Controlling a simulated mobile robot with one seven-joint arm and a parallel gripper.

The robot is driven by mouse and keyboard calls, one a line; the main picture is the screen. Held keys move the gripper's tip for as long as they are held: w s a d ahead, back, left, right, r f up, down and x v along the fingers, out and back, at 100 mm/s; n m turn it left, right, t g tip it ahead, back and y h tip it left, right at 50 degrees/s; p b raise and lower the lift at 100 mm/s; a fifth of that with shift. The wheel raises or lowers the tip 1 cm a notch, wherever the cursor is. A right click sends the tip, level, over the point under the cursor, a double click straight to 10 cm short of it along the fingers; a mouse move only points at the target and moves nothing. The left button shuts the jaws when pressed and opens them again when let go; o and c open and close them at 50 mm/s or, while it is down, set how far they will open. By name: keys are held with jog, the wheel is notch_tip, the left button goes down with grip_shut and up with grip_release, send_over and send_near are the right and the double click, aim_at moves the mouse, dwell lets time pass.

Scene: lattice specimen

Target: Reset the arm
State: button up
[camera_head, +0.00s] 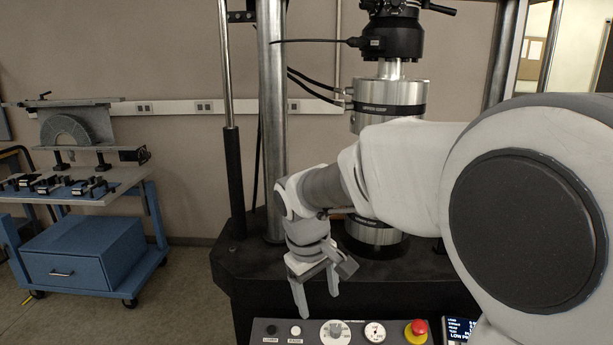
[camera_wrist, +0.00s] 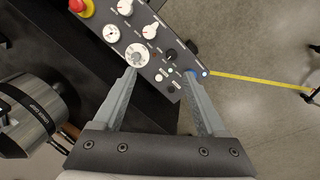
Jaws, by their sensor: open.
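My gripper (camera_head: 318,290) hangs downward in front of the testing machine, close to its control panel (camera_head: 345,331). It is open, with nothing between its fingers. In the wrist view my gripper (camera_wrist: 165,88) has its two grey fingers spread apart, and the control panel (camera_wrist: 135,40) lies beyond and between them. My white arm reaches in from the right in the head view and covers part of the machine's middle.
The machine's upper fixture (camera_head: 391,95) and lower grip (camera_head: 372,236) stand behind my arm. A red stop button (camera_head: 418,327) sits on the panel. A blue cart (camera_head: 85,250) with tools is at left. Open floor (camera_wrist: 250,130) shows right of the panel in the wrist view.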

jog(key=s+d+r+m+t, duration=0.1)
jog(key=s+d+r+m, duration=0.1)
jog(key=s, duration=0.4)
jog(key=s+d+r+m+t+y+p, duration=0.1)
jog(key=s+d+r+m, duration=0.1)
jog(key=s+d, duration=0.4)
jog(key=s+d+r+m+t+p, duration=0.1)
jog(key=s+d+r+m, duration=0.2)
jog(key=s, duration=0.4)
jog(key=shift+s+d+r+t+y, duration=0.15)
jog(key=shift+d+r+t+y, duration=0.25)
jog(key=shift+r, duration=0.4)
dwell(0.7)
